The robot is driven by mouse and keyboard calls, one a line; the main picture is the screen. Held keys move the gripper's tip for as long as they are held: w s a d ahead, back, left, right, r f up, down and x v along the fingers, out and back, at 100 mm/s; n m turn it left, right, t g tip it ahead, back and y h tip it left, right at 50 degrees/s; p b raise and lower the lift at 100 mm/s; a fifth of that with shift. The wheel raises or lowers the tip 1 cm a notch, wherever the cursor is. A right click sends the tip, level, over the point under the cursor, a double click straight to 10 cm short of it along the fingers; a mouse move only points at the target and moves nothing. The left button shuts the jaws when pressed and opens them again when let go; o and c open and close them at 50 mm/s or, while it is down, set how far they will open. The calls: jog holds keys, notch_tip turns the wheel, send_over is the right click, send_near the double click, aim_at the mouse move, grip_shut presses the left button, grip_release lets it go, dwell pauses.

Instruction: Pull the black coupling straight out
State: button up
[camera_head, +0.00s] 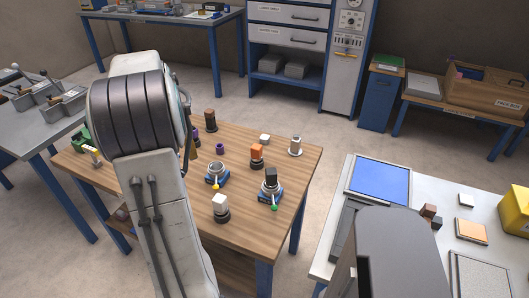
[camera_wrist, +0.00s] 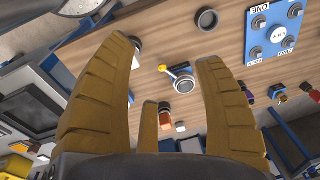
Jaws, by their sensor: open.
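A black block-shaped coupling (camera_head: 271,175) stands upright in a round grey socket on a blue base (camera_head: 267,197) with a green-tipped lever, near the right side of the wooden table. I take it to be the black coupling. In the wrist view I cannot make it out for sure.
Near the coupling stand an orange-topped part (camera_head: 256,152), a white-topped part (camera_head: 220,201), a yellow-lever socket (camera_head: 215,172) and a pale cylinder (camera_head: 295,146). Dark brown (camera_head: 210,120) and purple (camera_head: 220,149) parts stand further back. A second bench (camera_head: 335,200) is at right.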

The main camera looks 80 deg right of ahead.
jog(key=s+d+f+m, duration=0.4)
jog(key=s+d+m, duration=0.3)
jog(key=s+d, duration=0.45)
jog(key=m+y+p, duration=0.1)
jog(key=m+p, duration=0.1)
jog(key=m, duration=0.2)
send_over(271, 171)
notch_tip(271, 171, down, 4)
jog(key=shift+w+r+g, duration=0.15)
jog(key=shift+g, duration=0.15)
jog(key=shift+s+f, duration=0.2)
jog(key=shift+f, duration=0.45)
jog(key=shift+d+f, duration=0.1)
jog(key=shift+f, duration=2.95)
jog(key=shift+o, duration=0.2)
jog(key=c, duration=1.2)
jog(key=o, duration=1.2)
jog(key=shift+c, duration=0.2)
jog(key=shift+r, duration=0.1)
